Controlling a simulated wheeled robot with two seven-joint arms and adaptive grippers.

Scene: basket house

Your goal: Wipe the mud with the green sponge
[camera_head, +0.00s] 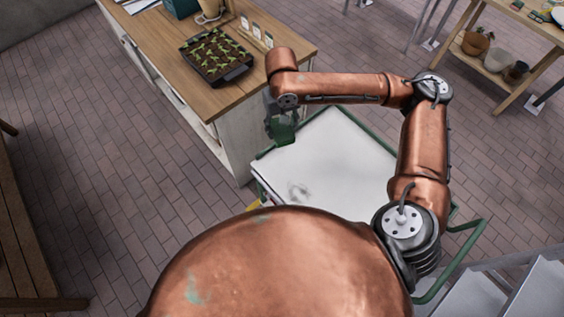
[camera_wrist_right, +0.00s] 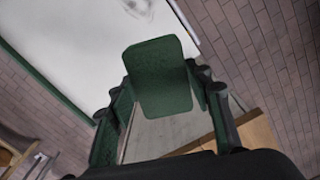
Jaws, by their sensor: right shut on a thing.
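The green sponge (camera_head: 284,133) is held in my right gripper (camera_head: 279,122), above the far left part of the white cart top (camera_head: 335,150). In the right wrist view, the green sponge (camera_wrist_right: 160,77) sits between the two fingers of my right gripper (camera_wrist_right: 162,95), which are shut on it. The mud (camera_head: 298,192) is a grey-brown smear on the near left part of the cart top. It also shows in part at the top edge of the right wrist view (camera_wrist_right: 138,7). The sponge is apart from the mud. My left gripper is not in view.
A wooden-topped cabinet (camera_head: 280,25) with a black seedling tray (camera_head: 216,57) stands beside the cart at the far left. The cart has a green rim and a green handle (camera_head: 462,250) at right. A shelf with pots (camera_head: 497,60) stands far right. Brick floor is open at left.

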